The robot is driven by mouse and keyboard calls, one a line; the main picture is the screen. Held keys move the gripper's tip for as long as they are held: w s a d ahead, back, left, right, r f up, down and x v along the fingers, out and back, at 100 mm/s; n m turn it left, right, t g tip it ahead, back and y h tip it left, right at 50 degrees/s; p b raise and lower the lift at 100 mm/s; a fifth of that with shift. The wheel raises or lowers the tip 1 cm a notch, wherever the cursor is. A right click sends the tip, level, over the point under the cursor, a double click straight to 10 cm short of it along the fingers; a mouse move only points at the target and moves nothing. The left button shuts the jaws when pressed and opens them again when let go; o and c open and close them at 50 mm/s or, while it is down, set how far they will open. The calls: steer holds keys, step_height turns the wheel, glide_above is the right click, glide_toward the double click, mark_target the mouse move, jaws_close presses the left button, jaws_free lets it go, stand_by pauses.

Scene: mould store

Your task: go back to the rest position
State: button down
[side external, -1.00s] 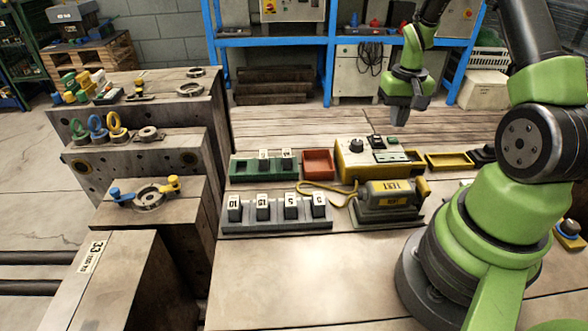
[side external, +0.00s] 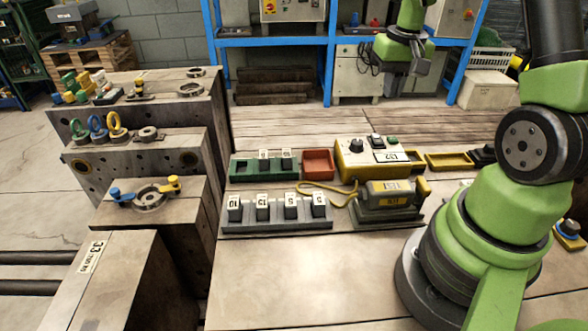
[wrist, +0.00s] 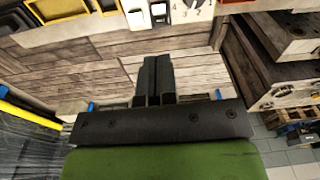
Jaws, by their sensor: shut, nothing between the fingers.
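My gripper (side external: 391,86) hangs in the air at the upper right in the side view, in front of the blue shelving and above the far part of the bench. Its two dark fingers also show in the wrist view (wrist: 154,68), lying together with nothing between them. Beneath them in the wrist view is bare plank wood.
A yellow control box (side external: 350,168), a red tray (side external: 318,158), a green rack (side external: 248,170), a grey rack (side external: 270,224) of numbered blocks and a grey device with a yellow handle (side external: 378,215) stand on the bench. Stepped mould blocks (side external: 175,225) stand left. The front bench is clear.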

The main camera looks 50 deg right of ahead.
steer(key=s+a+r+n+t, duration=0.2)
steer(key=a+r+t, duration=0.1)
steer(key=a+r, duration=0.9)
steer(key=s+a+r+n+t+y, duration=0.2)
steer(key=s+a+t, duration=0.1)
steer(key=s+a, duration=0.5)
steer(key=shift+a, duration=1.05)
steer(key=c, duration=1.8)
jaws_free()
steer(key=shift+c, duration=0.2)
